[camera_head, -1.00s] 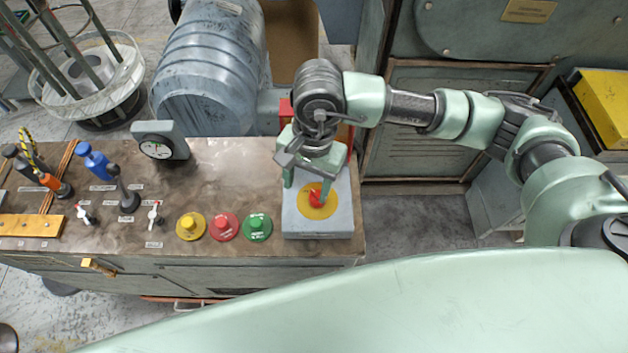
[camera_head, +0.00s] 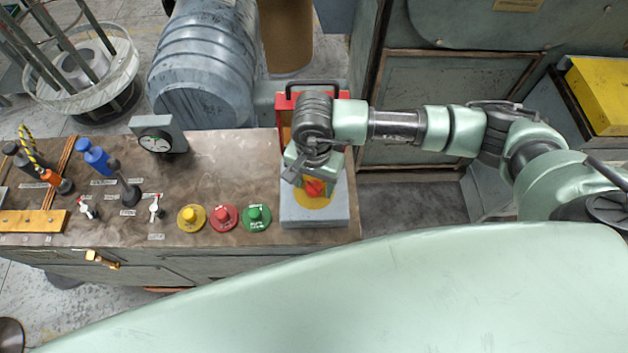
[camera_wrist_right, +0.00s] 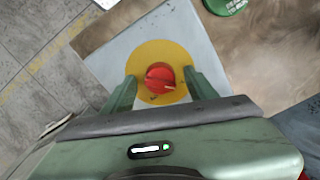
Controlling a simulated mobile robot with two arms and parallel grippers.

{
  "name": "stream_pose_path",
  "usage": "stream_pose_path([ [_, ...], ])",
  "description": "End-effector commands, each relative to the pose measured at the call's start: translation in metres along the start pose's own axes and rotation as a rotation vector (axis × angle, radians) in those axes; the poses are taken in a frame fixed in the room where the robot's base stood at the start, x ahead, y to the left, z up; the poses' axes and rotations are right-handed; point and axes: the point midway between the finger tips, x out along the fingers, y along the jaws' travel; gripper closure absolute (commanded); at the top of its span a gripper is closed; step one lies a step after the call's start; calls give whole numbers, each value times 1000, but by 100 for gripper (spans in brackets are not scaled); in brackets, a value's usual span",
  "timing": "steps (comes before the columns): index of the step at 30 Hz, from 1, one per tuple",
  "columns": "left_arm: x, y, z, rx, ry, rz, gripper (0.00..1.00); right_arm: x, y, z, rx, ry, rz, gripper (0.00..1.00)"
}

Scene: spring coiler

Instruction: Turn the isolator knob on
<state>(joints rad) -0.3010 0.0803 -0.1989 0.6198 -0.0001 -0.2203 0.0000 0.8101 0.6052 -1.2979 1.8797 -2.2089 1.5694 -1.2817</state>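The isolator knob (camera_head: 314,187) is red and sits on a yellow disc (camera_head: 314,203) on top of a grey box (camera_head: 335,213) at the right end of the bench. In the right wrist view the knob (camera_wrist_right: 160,78) lies between the two green fingers of my right gripper (camera_wrist_right: 160,85), near their tips. The fingers are apart, with a visible space on each side of the knob. In the head view my right gripper (camera_head: 316,176) is above the disc and partly covers it. My left gripper is not in view.
Yellow (camera_head: 191,217), red (camera_head: 223,217) and green (camera_head: 257,216) push buttons stand left of the box. A dial gauge (camera_head: 156,139) and several levers stand further left. A red case (camera_head: 285,102) with a dark handle stands behind the box.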

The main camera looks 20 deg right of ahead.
Motion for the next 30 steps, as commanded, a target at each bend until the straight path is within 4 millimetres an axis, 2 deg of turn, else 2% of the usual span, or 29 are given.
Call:
stream_pose_path([
  [1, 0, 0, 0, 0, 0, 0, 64, 0, 0, 0, 0, 0, 0, 54],
  [6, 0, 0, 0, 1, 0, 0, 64, 0, 0, 0, 0, 0, 0, 100],
  [17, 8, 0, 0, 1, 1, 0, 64, 1, 0, -1, 50, 2, -1, 100],
  [23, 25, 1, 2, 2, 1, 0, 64, 4, 0, 0, 167, 1, -2, 100],
  [30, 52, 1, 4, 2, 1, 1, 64, 4, -1, -1, 384, 2, -3, 100],
])
